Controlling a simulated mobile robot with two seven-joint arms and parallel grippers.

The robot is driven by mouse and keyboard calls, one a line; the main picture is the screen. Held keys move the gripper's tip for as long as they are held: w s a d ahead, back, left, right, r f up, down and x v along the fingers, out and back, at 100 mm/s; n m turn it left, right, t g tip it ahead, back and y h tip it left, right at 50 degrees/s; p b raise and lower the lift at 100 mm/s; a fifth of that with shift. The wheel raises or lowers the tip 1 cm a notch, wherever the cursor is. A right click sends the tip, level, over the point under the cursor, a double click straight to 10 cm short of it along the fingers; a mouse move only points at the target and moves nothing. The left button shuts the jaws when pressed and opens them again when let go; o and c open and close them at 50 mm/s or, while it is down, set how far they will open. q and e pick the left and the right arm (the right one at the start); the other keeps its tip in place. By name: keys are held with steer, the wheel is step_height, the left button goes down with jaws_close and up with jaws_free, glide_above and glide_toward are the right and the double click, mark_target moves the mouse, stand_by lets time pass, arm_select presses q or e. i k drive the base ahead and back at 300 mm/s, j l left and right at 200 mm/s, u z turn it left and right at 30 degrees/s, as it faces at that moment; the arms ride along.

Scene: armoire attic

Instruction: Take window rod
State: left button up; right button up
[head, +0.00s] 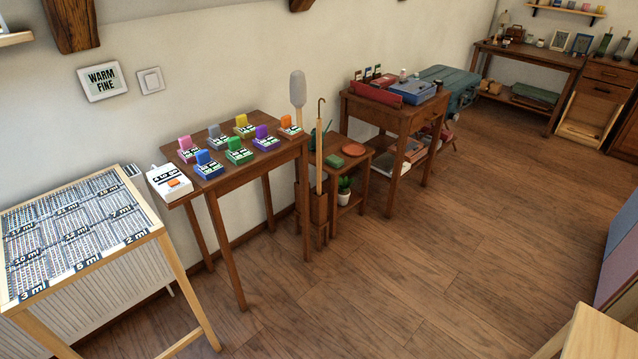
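A long thin wooden rod with a dark hooked top (319,150) stands upright in a wooden stand (313,207) on the floor, and it looks like the window rod. Its lower end is hidden inside the stand. A grey duster-like head on a light stick (298,90) rises beside it, to its left. Neither of my grippers is in view.
A tall table with several coloured blocks (232,180) stands left of the stand. A low side table with a red dish (354,149) stands close on its right. A label-covered table (150,222) is at far left. The wooden floor (430,270) in front is clear.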

mark_target(318, 121)
steer(key=i+u, duration=0.1)
steer(key=u, duration=0.25)
steer(key=i+l+u, duration=0.1)
steer(key=u, duration=0.25)
steer(key=i+l+u, duration=0.2)
steer(key=i+l, duration=0.3)
steer(key=i+l+u, duration=0.25)
steer(key=i+l, duration=0.3)
steer(key=i+l+u, duration=0.2)
steer(key=i+l, duration=0.3)
steer(key=l, duration=0.2)
steer(key=i+l, duration=0.35)
steer(key=l, duration=0.25)
